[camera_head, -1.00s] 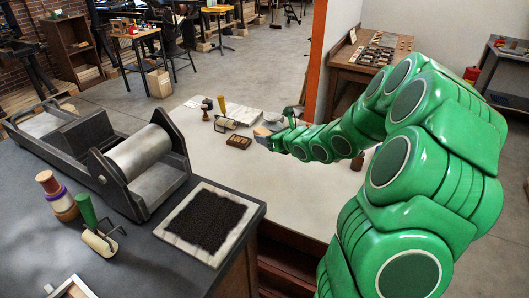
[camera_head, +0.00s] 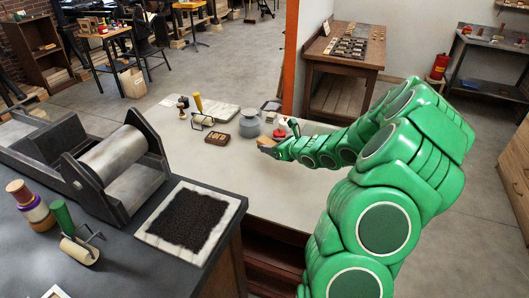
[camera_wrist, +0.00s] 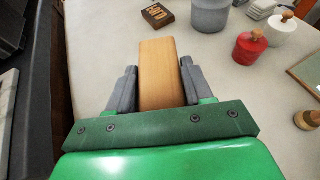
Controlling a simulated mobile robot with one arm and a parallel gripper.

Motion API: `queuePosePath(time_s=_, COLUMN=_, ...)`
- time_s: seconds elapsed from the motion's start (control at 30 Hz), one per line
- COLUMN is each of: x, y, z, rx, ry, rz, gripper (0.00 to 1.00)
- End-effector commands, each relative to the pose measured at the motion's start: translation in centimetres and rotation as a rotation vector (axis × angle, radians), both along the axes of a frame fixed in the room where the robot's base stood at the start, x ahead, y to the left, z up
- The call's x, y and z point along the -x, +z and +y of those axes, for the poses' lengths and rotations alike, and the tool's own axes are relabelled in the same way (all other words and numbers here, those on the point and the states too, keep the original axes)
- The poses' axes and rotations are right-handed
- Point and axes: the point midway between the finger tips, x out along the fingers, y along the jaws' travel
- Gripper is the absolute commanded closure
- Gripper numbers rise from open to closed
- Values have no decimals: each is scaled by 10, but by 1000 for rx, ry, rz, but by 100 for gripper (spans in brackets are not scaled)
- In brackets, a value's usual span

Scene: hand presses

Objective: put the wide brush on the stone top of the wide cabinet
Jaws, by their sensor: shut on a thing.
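My gripper (camera_head: 278,150) is shut on a flat pale wooden piece, which I take to be the wide brush (camera_wrist: 160,75). In the wrist view it sticks out forward between both fingers; any bristles are hidden or cannot be made out. In the head view only a small tan end of the brush (camera_head: 265,142) shows at the gripper's tip. The pale stone top (camera_head: 215,170) of the wide cabinet lies below the gripper. The brush appears over the stone top; I cannot tell whether it touches it.
A dark type block (camera_head: 217,139), grey jar (camera_head: 249,125), roller (camera_head: 202,120) and paper stack (camera_head: 222,112) stand at the stone top's back. A red pot (camera_wrist: 250,48) and white pot (camera_wrist: 282,30) stand right. Bare stone lies left of the gripper. The dark press table (camera_head: 130,235) is nearer.

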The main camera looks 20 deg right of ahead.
Motion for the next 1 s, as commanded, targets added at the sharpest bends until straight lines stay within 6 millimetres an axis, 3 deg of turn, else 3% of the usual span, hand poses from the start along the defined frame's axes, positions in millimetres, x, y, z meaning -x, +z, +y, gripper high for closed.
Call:
queuePosePath(time_s=0.4, x=-52, y=-25, z=-14, rx=3, ry=3, rz=0, gripper=82)
queuePosePath(time_s=1.0, x=-90, y=-73, z=-26, rx=1, ry=-1, rz=-1, gripper=82)
